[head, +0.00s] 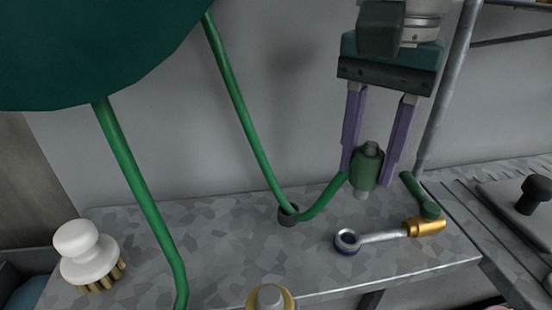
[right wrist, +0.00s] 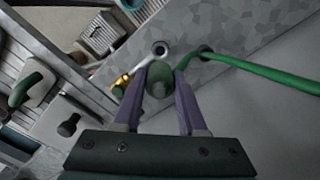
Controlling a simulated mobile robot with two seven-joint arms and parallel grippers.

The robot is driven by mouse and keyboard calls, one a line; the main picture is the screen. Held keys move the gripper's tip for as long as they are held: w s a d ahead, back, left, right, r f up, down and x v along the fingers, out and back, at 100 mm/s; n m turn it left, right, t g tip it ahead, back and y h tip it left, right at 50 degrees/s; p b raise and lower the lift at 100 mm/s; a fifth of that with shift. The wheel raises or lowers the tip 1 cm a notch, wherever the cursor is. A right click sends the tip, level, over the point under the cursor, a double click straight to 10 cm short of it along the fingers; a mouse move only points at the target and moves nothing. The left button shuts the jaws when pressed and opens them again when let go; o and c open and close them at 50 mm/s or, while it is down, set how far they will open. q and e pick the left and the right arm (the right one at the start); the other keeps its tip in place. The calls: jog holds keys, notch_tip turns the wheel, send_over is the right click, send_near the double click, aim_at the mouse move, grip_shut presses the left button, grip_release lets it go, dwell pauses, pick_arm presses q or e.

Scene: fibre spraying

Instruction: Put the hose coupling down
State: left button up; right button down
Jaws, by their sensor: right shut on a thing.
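The hose coupling (head: 366,168) is a green cylinder with a grey tip, joined to a green hose (head: 245,115). My right gripper (head: 372,165) is shut on it, with a purple finger on each side. The coupling is upright over the right part of the grey speckled bench top (head: 220,250); I cannot tell whether its lower end touches the bench. In the right wrist view the coupling (right wrist: 159,82) sits between the fingertips. My left gripper is not in view.
A wrench-like tool (head: 380,237) with a brass end lies just in front of the coupling. A dark ring (head: 288,215) surrounds the hose on the bench. A white-handled brush (head: 88,252) stands at the left. The middle-left bench is mostly clear beside a hanging hose.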

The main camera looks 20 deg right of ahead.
aim_at(359, 198)
notch_tip(359, 198, down, 6)
jog(key=shift+r+b, duration=0.2)
jog(key=shift+b, duration=0.2)
jog(key=shift+f+p, duration=0.45)
jog(key=shift+f, duration=1.3)
jog(key=shift+f, duration=0.15)
jog(key=shift+c, duration=2.4)
grip_release()
